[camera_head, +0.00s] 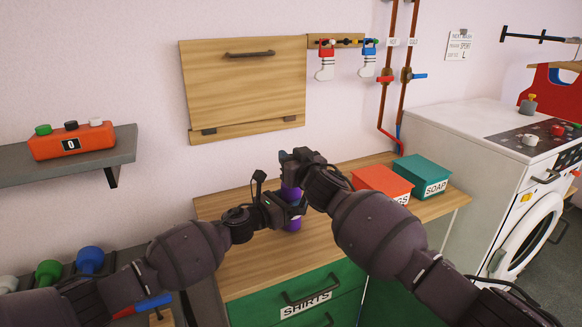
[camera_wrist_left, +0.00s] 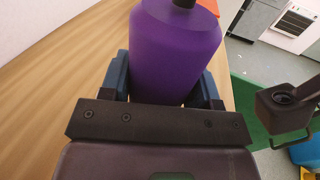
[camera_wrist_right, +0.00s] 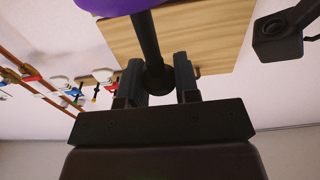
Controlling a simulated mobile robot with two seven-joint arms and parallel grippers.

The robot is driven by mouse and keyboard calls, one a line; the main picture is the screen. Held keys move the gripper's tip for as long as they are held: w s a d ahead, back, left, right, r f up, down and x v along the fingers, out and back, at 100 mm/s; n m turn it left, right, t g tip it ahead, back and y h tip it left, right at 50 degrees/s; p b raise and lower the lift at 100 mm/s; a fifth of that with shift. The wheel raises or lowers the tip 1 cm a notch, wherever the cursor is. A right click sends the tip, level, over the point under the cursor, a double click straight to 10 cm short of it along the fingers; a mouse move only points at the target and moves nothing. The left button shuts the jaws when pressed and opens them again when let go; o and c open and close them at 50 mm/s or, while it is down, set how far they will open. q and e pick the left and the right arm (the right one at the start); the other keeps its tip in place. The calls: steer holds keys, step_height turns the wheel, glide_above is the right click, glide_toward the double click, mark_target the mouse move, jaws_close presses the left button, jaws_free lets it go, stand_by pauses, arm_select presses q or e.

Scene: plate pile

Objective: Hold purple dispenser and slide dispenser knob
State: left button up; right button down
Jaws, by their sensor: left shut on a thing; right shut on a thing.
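The purple dispenser (camera_head: 293,222) stands upright over the wooden counter, mostly hidden behind my grippers in the head view. My left gripper (camera_head: 291,207) is shut around its body; the left wrist view shows the purple body (camera_wrist_left: 175,52) between the two blue fingers. My right gripper (camera_head: 287,158) is above it, at the dispenser's top. In the right wrist view the fingers (camera_wrist_right: 160,85) are shut on the dark knob (camera_wrist_right: 156,72) at the end of a thin rod from the purple body. I cannot tell whether the dispenser touches the counter.
A red box (camera_head: 381,181) and a green SOAP box (camera_head: 422,175) stand on the counter (camera_head: 240,262) to the right. A folded wooden board (camera_head: 243,90) hangs on the wall behind. A white washing machine (camera_head: 450,120) stands at the right. The counter's front left is clear.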

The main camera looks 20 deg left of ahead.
arm_select(q)
steer(key=shift+f, duration=0.15)
arm_select(e)
steer(key=shift+r, duration=0.2)
steer(key=c, duration=0.8)
jaws_free()
steer(key=shift+f, duration=0.1)
steer(key=shift+c, duration=0.2)
steer(key=shift+s+d, duration=0.1)
steer(key=shift+d, duration=0.05)
steer(key=v, duration=1.1)
steer(key=shift+s+d, duration=0.25)
arm_select(q)
steer(key=o, duration=1.2)
